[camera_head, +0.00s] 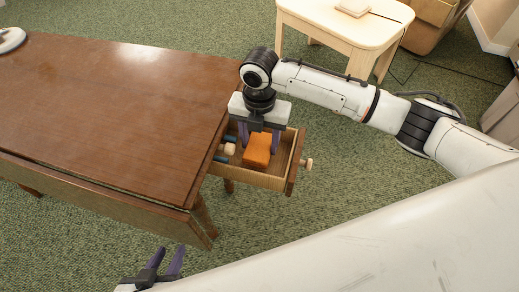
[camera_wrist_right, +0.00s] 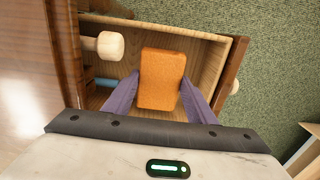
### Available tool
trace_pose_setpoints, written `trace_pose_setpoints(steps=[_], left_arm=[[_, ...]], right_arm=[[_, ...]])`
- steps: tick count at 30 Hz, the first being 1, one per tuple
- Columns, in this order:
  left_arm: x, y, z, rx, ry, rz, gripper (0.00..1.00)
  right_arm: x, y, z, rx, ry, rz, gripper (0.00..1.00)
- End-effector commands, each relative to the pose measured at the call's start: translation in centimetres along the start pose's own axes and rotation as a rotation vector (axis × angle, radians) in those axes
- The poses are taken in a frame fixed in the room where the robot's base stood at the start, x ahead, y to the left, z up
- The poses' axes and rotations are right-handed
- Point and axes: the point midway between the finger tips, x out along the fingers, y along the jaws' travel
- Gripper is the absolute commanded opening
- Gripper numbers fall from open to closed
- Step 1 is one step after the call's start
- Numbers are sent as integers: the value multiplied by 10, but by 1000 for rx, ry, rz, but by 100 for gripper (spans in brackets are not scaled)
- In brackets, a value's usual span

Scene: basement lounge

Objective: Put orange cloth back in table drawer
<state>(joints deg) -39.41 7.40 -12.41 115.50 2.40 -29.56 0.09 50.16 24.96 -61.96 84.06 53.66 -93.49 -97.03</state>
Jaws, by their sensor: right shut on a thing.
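The orange cloth (camera_head: 257,150) is a folded block inside the open table drawer (camera_head: 262,180). In the right wrist view the orange cloth (camera_wrist_right: 162,80) lies between the purple fingers of my right gripper (camera_wrist_right: 160,104). My right gripper (camera_head: 260,140) points down into the drawer and is shut on the cloth. Whether the cloth touches the drawer floor I cannot tell. The drawer sticks out from the right end of the brown table (camera_head: 120,100). My left gripper (camera_head: 166,262) is at the bottom of the head view, its purple fingers apart and empty.
A pale wooden piece with a round end (camera_wrist_right: 104,45) and a blue item (camera_wrist_right: 106,83) lie in the drawer beside the cloth. A light side table (camera_head: 345,28) stands at the back. Green carpet is clear to the right of the drawer.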

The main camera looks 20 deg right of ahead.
Motion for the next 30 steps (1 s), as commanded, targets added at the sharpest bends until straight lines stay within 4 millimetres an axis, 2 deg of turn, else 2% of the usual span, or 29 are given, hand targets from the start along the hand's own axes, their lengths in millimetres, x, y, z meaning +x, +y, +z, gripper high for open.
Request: trace_pose_setpoints(steps=[3,6,18,19,22,30], left_arm=[[3,-1,5,1,-2,0,31],[4,-1,7,1,-5,1,31],[1,-1,9,-1,-8,1,31],[1,-1,9,-1,-8,1,31],[1,-1,8,-1,-7,1,31],[2,-2,5,1,-1,0,31]], right_arm=[[24,-1,-2,-1,3,-3,30],[37,0,-1,0,2,-2,30],[42,0,-1,0,1,-1,30],[42,0,-1,0,1,-1,54],[42,0,-1,0,1,-1,70],[41,0,0,-1,1,0,70]])
